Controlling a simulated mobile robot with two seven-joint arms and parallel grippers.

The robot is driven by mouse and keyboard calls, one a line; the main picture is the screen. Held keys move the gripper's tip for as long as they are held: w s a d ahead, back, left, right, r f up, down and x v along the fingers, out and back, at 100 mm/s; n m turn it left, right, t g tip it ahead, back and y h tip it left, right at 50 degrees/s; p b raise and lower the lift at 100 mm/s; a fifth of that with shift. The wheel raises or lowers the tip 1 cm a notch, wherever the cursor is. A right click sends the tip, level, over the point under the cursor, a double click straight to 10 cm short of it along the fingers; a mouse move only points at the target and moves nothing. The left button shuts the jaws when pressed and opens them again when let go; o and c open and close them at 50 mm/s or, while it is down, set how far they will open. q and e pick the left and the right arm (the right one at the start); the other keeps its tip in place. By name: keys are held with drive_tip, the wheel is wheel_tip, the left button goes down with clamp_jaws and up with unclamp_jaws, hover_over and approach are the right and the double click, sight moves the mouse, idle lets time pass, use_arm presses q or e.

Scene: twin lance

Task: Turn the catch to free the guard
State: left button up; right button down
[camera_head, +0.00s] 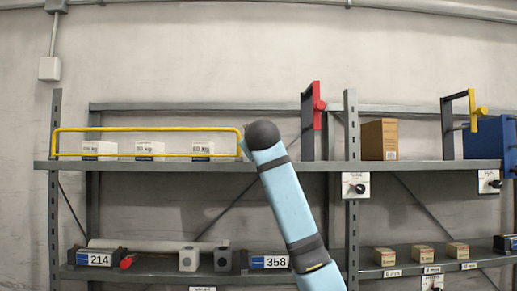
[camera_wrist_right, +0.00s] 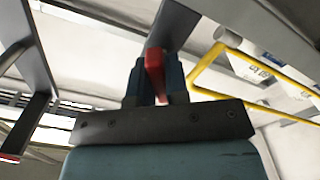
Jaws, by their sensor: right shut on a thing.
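The yellow guard (camera_head: 150,129) is a bar frame along the upper left shelf, in front of several white boxes (camera_head: 150,150). It stands upright; its bar also shows at the right of the right wrist view (camera_wrist_right: 205,72). My right arm reaches up to the guard's right end, and its dark joint hides my gripper and the catch in the head view. In the right wrist view my right gripper (camera_wrist_right: 153,82) is shut on a red piece (camera_wrist_right: 154,66), which looks like the catch. A dark post (camera_wrist_right: 176,22) is just beyond it. My left gripper is out of view.
A dark bracket with a red handle (camera_head: 317,105) stands right of my arm. Another bracket has a yellow handle (camera_head: 475,111). A brown box (camera_head: 379,139) and a blue box (camera_head: 488,138) stand at right. The lower shelf holds numbered units and small boxes (camera_head: 422,252).

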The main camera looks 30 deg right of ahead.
drive_tip(key=m+b, duration=0.1)
drive_tip(key=m, duration=0.2)
drive_tip(key=shift+a+f, duration=0.1)
drive_tip(key=shift+f, duration=0.1)
drive_tip(key=shift+m, duration=1.8)
drive_tip(key=c, duration=1.1)
unclamp_jaws()
drive_tip(key=shift+r, duration=0.1)
drive_tip(key=shift+s, duration=0.1)
